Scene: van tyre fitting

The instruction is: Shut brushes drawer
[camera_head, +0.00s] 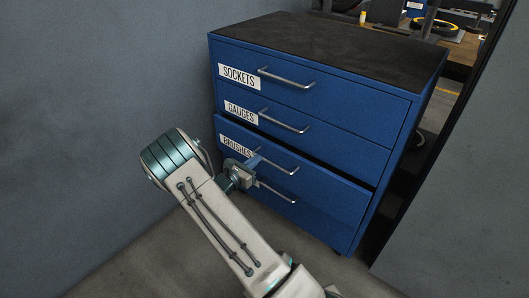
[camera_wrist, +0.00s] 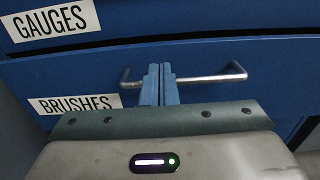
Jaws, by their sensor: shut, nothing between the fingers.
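The brushes drawer (camera_head: 330,182) is the third one down in the blue cabinet. It stands slightly open, with a dark gap above its front edge. Its label is partly hidden by my arm in the head view and by my gripper in the wrist view. My gripper (camera_head: 257,160) is at the left part of this drawer's bar handle (camera_head: 284,167). In the wrist view my blue fingers (camera_wrist: 160,72) are shut together with nothing between them and overlap the handle (camera_wrist: 212,79). I cannot tell whether they touch the handle or the drawer front (camera_wrist: 225,98).
The sockets drawer (camera_head: 345,97) and gauges drawer (camera_head: 340,135) above look shut. A lower drawer (camera_head: 325,215) has its own handle. A grey wall (camera_head: 100,100) stands close on the left and a grey panel (camera_head: 460,190) on the right. The cabinet's dark top (camera_head: 340,42) is bare.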

